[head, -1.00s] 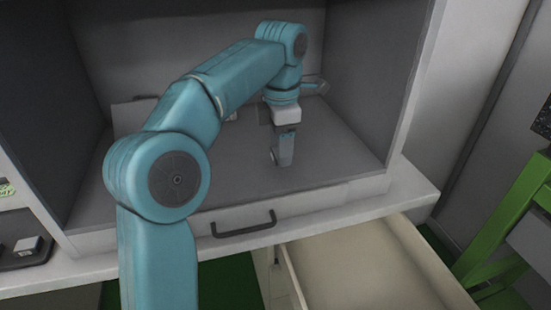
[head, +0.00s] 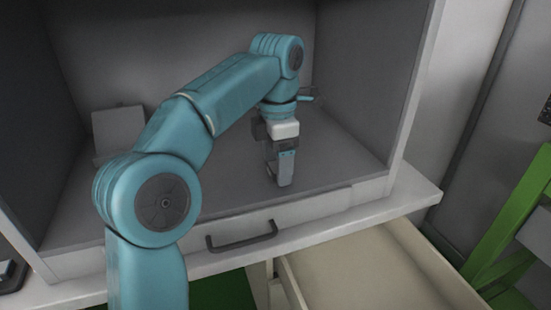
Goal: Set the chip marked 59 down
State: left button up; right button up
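My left gripper (head: 279,175) points down inside the grey open-fronted chamber, its fingertips close to or at the chamber floor (head: 225,195), right of the middle. One finger hides much of the other, so I cannot tell how far apart they are. I cannot make out the chip marked 59 or any number; it may be hidden by the fingers or the arm. My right gripper is not in view.
A grey box-like thing (head: 118,130) stands at the chamber's back left. The chamber's side walls and front edge surround my gripper. A dark handle (head: 241,236) is below the front edge. An open, empty-looking drawer (head: 375,275) juts out at the lower right. A green frame (head: 510,220) stands at right.

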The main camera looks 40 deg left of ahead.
pick_arm(q)
notch_tip(320, 180, up, 8)
jog(key=p, duration=0.5)
jog(key=shift+f, duration=0.1)
dwell(0.4)
